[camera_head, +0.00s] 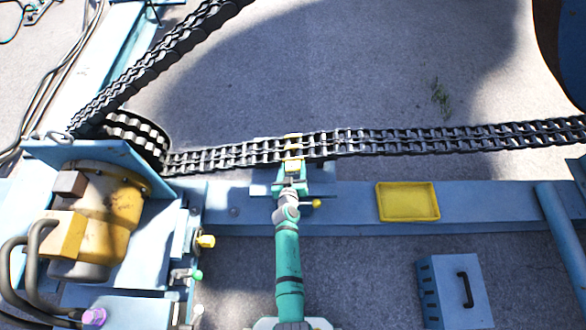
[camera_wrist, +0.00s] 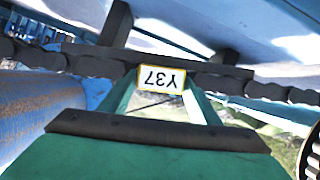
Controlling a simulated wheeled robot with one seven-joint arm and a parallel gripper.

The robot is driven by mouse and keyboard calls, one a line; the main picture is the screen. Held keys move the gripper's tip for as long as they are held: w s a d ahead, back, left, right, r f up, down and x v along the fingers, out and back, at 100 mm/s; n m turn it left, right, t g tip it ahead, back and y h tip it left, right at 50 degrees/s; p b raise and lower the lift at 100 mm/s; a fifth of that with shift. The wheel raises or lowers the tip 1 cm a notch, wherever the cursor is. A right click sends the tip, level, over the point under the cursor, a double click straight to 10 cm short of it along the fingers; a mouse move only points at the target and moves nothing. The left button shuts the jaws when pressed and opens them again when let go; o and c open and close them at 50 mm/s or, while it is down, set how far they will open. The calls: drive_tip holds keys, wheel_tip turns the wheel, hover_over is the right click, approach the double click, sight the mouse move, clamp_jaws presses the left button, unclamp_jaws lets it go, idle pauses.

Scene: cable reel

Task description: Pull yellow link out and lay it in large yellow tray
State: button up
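The yellow link (camera_head: 293,144) sits in the line of the dark chain, near the middle of the head view. In the wrist view its white, yellow-edged plate (camera_wrist: 162,79) reads "Y37" upside down. My gripper (camera_head: 292,170) reaches up to the link from the near side. In the wrist view its two green fingers (camera_wrist: 160,92) lie against both sides of the plate, with no clear gap. The large yellow tray (camera_head: 408,217) lies empty on the blue beam to the right of my arm. The far side of the link is hidden in the wrist view.
The dark chain (camera_head: 430,139) runs across the scene, left to a sprocket (camera_head: 138,135). A yellow motor (camera_head: 105,210) stands at the left. A small yellow knob (camera_head: 316,203) is beside my arm. A blue box (camera_head: 455,290) with a handle is at the front right.

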drive_tip(key=c, duration=0.9)
drive_tip(key=shift+s+a, duration=0.1)
drive_tip(key=shift+s, duration=2.5)
drive_tip(key=s, duration=1)
drive_tip(key=shift+r, duration=0.1)
drive_tip(key=shift+r, duration=0.1)
